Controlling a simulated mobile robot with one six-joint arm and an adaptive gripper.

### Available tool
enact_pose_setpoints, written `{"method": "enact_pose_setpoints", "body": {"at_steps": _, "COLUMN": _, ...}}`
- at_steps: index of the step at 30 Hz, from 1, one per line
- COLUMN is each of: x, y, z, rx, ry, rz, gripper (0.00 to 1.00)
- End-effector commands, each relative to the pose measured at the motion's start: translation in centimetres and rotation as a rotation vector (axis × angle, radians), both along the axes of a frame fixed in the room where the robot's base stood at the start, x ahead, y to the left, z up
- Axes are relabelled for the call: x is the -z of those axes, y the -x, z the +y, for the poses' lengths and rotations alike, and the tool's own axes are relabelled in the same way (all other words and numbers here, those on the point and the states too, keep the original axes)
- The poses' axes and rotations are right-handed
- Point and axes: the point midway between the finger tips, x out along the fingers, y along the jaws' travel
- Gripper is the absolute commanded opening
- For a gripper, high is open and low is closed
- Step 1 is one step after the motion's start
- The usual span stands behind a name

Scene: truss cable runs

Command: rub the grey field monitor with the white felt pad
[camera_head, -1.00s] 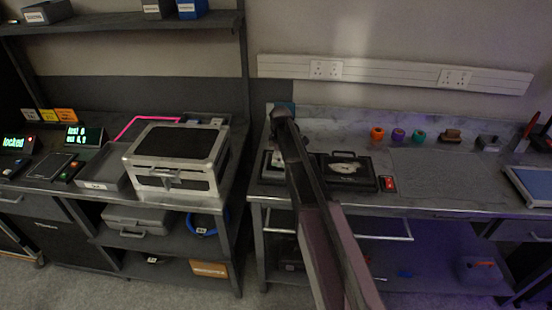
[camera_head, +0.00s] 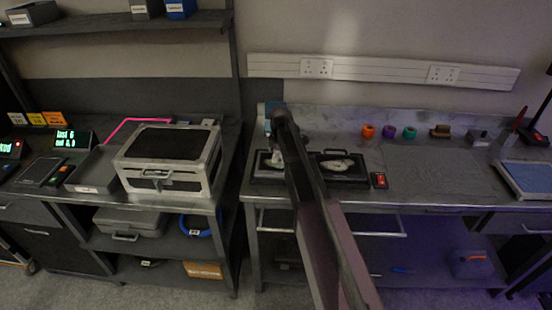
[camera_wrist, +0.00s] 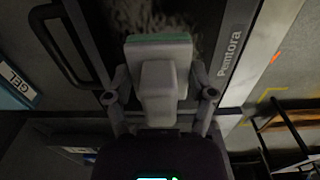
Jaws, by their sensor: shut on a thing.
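In the wrist view, my gripper (camera_wrist: 160,95) is shut on the white felt pad's pale block (camera_wrist: 157,78). The pad (camera_wrist: 158,50) has a green edge strip and lies over a dark panel with a pale, speckled smear. That panel, with a black handle and "Pantora" on its grey edge, seems to be the field monitor (camera_wrist: 222,70). Contact between pad and panel cannot be told. In the head view, my arm partly hides the left dark device (camera_head: 262,176), where a white piece shows. A second dark handled device (camera_head: 350,178) with a white smear lies right of my arm.
A blue box marked GEL (camera_wrist: 12,88) stands close on the left in the wrist view. A red switch (camera_head: 379,180) sits right of the devices. Orange (camera_head: 368,130), purple (camera_head: 389,132) and teal (camera_head: 409,132) rings stand behind. The bench's middle right is clear.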

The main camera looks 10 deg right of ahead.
Motion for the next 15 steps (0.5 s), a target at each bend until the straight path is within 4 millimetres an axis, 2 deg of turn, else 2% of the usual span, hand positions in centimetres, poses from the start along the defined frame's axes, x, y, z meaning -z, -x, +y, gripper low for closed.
{"method": "enact_pose_setpoints", "body": {"at_steps": 15, "x": 0.08, "y": 0.22, "z": -0.68, "rx": 0.001, "ry": 0.002, "rz": 0.001, "gripper": 0.33}}
